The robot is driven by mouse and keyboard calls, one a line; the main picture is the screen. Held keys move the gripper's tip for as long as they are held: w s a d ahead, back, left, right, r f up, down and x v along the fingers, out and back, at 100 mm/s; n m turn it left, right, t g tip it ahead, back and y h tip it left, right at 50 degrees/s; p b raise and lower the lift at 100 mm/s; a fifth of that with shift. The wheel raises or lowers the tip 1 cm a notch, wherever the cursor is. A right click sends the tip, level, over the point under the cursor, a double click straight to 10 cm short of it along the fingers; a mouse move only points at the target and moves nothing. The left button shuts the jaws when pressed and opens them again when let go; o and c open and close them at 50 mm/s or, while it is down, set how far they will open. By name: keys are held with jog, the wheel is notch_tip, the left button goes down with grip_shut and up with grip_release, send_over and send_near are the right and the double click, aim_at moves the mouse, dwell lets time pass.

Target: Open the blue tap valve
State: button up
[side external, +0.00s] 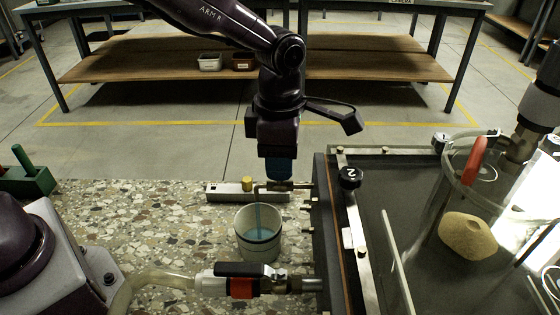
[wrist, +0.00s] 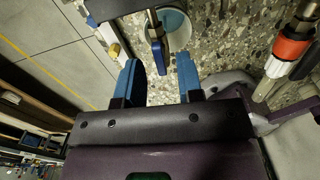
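The blue tap valve handle (wrist: 158,55) shows in the wrist view as a narrow blue lever on a metal pipe. My gripper (wrist: 160,62) is open, with one blue finger on each side of the lever's end; a gap shows on both sides. In the side external view my gripper (side external: 279,176) points down just above the metal tap pipe (side external: 285,186). The handle cannot be told apart from the blue fingers there. A thin spout bends down from the pipe into a pale cup (side external: 258,247) holding bluish liquid; the cup also shows in the wrist view (wrist: 180,32).
A second valve with a black lever (side external: 240,269) and red collar sits in front of the cup on a hose. The dark tank (side external: 330,220) stands right, with a black knob marked 2 (side external: 349,177). A green block (side external: 27,178) lies left. Speckled counter (side external: 130,225) is clear left of the cup.

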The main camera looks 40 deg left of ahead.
jog(key=shift+r, duration=3)
jog(key=m, duration=0.3)
jog(key=shift+f, duration=0.15)
jog(key=s+a+r+m+t, duration=0.2)
jog(key=s+a+r+m, duration=0.2)
jog(key=s+a+m, duration=0.4)
jog(key=s+a+r+m+t, duration=0.3)
jog(key=s+a+m, duration=0.5)
jog(key=s+m, duration=0.3)
jog(key=shift+r+m+t, duration=0.3)
jog(key=shift+r+m, duration=0.6)
jog(key=shift+m, duration=1.2)
